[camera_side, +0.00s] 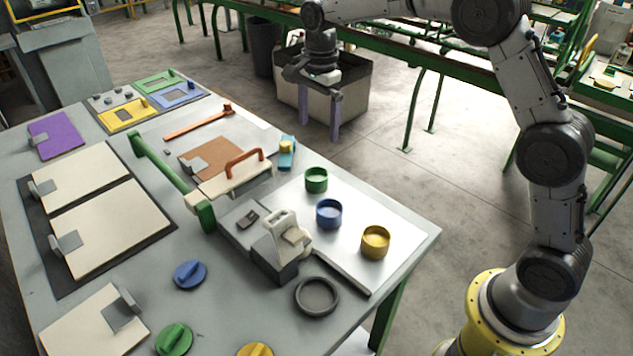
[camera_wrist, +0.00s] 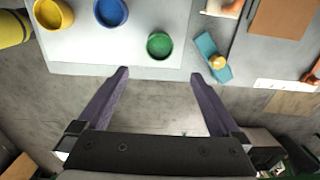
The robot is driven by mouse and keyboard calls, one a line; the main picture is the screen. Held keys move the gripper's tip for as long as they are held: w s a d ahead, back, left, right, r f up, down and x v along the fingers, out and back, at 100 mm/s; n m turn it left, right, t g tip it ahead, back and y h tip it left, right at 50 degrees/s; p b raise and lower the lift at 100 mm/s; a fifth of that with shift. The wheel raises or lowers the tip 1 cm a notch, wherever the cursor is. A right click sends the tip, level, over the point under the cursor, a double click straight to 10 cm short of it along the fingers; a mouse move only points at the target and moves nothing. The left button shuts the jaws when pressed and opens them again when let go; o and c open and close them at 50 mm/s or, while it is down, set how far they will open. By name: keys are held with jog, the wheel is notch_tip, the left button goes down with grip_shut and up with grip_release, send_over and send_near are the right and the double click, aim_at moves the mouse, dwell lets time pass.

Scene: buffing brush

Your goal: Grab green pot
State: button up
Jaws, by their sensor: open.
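The green pot (camera_side: 316,180) is a small open cup standing upright on a white board near the table's edge. It also shows in the wrist view (camera_wrist: 160,46), just beyond and between my fingertips. My gripper (camera_side: 319,133) hangs in the air off the table's edge, behind the pot in the side view. Its two purple fingers (camera_wrist: 161,74) are wide apart with nothing between them. The gripper and the pot are apart.
The blue pot (camera_side: 329,214) and yellow pot (camera_side: 375,242) stand in a row with the green one. A teal block with a yellow knob (camera_side: 287,152) sits close to the green pot. A brush-like tool with an orange handle (camera_side: 240,172) lies farther left.

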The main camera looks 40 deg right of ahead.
send_near(316, 175)
jog(key=shift+s+a+f, duration=0.4)
jog(key=shift+s+f, duration=0.15)
jog(key=shift+s+a+f, duration=0.4)
jog(key=shift+s+f, duration=0.1)
jog(key=shift+f, duration=0.1)
jog(key=shift+w+a+f, duration=0.1)
jog(key=shift+w+f, duration=0.05)
jog(key=shift+f, duration=2.55)
jog(key=c, duration=1.4)
